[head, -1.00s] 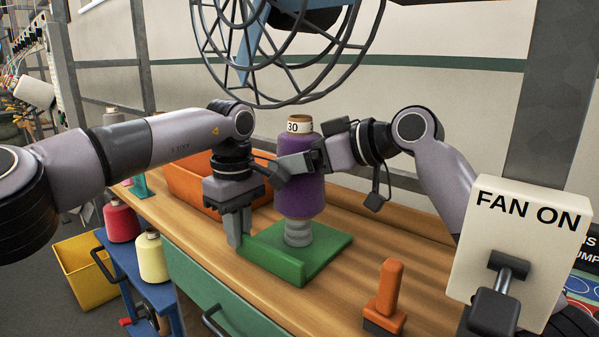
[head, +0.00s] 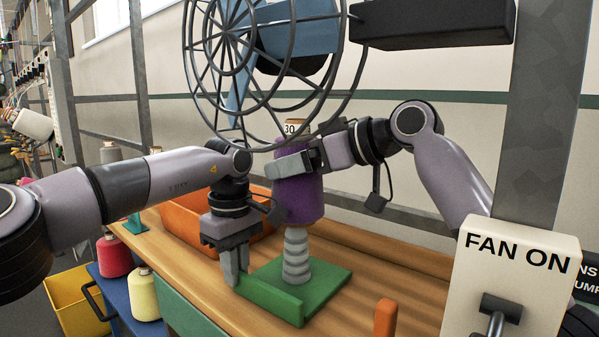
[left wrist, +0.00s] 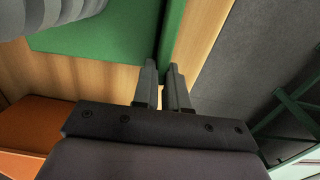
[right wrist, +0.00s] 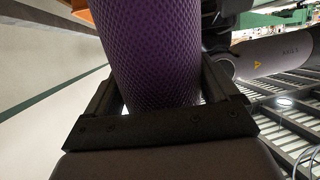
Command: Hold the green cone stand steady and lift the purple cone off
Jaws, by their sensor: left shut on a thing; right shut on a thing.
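The purple cone (head: 297,198), with a "30" label at its top, is upright and raised on the grey ribbed post of the green cone stand (head: 325,284). More of the post shows below it, and whether the post's tip is still inside is hidden. My right gripper (head: 296,163) is shut around the purple cone, which fills its jaws in the right wrist view (right wrist: 155,60). My left gripper (head: 237,278) is shut on the raised edge of the green stand; the left wrist view shows its fingers (left wrist: 165,75) either side of that edge. The stand sits flat on the bench.
An orange bin (head: 185,205) stands behind my left gripper on the wooden bench (head: 390,262). A large wire fan cage (head: 255,70) hangs close above the cone. An orange handle (head: 386,318) and a "FAN ON" switch box (head: 515,265) are at the right front.

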